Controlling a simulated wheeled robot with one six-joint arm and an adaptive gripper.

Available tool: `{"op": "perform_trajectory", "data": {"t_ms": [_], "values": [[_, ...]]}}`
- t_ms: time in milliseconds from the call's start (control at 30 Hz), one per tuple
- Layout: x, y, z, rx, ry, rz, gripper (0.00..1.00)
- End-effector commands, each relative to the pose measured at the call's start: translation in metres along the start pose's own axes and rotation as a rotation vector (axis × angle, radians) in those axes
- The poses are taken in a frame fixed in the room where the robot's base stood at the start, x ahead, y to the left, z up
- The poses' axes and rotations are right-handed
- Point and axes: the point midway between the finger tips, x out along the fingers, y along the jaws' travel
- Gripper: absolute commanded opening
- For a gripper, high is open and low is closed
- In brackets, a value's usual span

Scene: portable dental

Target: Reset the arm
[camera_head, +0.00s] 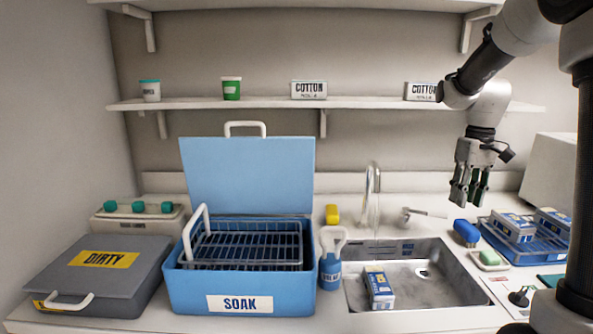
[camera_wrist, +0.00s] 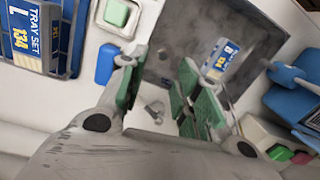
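My gripper (camera_head: 469,198) hangs from my arm at the right of the head view, fingers pointing down, in the air above the counter right of the sink. In the wrist view my gripper (camera_wrist: 160,92) shows two fingers with green pads, spread apart with nothing between them. It is open and empty. Nothing touches it in either view.
The sink (camera_head: 460,292) holds a blue-white box (camera_head: 379,288). Left are an open blue SOAK bin (camera_head: 185,295) and a grey DIRTY box (camera_head: 110,283). Right is a blue rack (camera_head: 543,252) with labelled boxes. A shelf (camera_head: 270,103) and faucet (camera_head: 373,182) stand behind.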

Motion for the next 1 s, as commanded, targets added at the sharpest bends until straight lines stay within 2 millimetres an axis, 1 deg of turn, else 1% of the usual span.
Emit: {"op": "perform_trajectory", "data": {"t_ms": [33,133,300,400,500,567,633,700,767,1000], "values": [[-0.007,-0.01,0.022,0.039,0.025,0.012,0.33],[-0.014,-0.028,0.066,0.123,0.078,0.031,0.33],[-0.016,-0.057,0.142,0.203,0.186,0.052,0.33],[-0.013,-0.07,0.18,0.198,0.25,0.061,0.33],[-0.01,-0.079,0.208,0.172,0.308,0.068,0.33],[-0.011,-0.083,0.218,0.16,0.343,0.071,0.33],[-0.017,-0.087,0.224,0.147,0.386,0.073,0.33],[-0.025,-0.089,0.225,0.138,0.424,0.074,0.33],[-0.029,-0.09,0.226,0.133,0.442,0.075,0.33],[-0.03,-0.091,0.226,0.126,0.448,0.074,0.33]]}}
